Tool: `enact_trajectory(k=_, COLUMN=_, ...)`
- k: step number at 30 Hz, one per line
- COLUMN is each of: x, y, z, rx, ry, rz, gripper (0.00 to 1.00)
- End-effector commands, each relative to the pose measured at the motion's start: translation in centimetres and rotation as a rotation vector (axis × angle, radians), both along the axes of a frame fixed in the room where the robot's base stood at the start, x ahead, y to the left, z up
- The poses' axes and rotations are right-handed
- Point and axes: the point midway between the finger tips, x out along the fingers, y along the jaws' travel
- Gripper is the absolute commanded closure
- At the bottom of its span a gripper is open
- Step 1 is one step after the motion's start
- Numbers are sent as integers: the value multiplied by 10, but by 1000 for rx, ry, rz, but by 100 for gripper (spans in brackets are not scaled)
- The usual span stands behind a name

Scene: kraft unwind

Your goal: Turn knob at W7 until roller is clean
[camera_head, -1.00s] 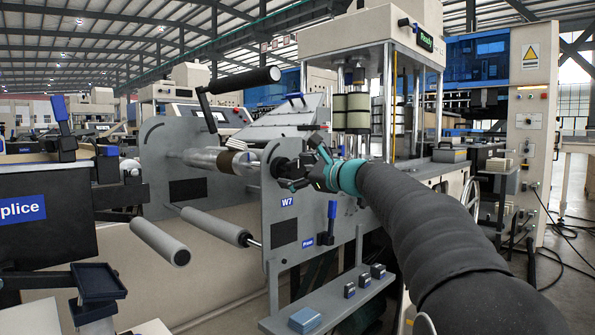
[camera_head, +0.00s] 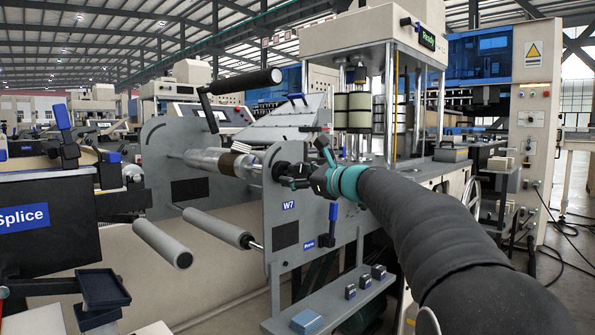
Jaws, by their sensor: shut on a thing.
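The W7 label (camera_head: 289,205) is on a grey side plate (camera_head: 330,222) of the unwind stand. A black knob (camera_head: 280,170) sits on the outer face of this plate, in line with the roller. My gripper (camera_head: 286,176) is shut on the knob, coming from the right; its fingers partly hide it. The roller (camera_head: 203,159) runs between the two grey plates. It looks silvery, with a brown band (camera_head: 238,166) near the W7 plate. The roller's far side is hidden.
A black crank handle (camera_head: 245,82) stands above the roller. Two grey rollers (camera_head: 162,243) (camera_head: 218,228) stick out lower down. A blue-handled lever (camera_head: 333,225) is below my gripper. A shelf (camera_head: 335,300) with small blocks is in front.

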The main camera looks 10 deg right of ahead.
Motion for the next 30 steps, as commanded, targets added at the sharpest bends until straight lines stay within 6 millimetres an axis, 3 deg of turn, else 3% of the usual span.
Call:
enact_trajectory(k=25, x=0, y=-1, z=3, rx=208, ry=147, rz=-3, gripper=76)
enact_trajectory(k=30, x=0, y=-1, z=2, rx=345, ry=245, rz=-3, gripper=76)
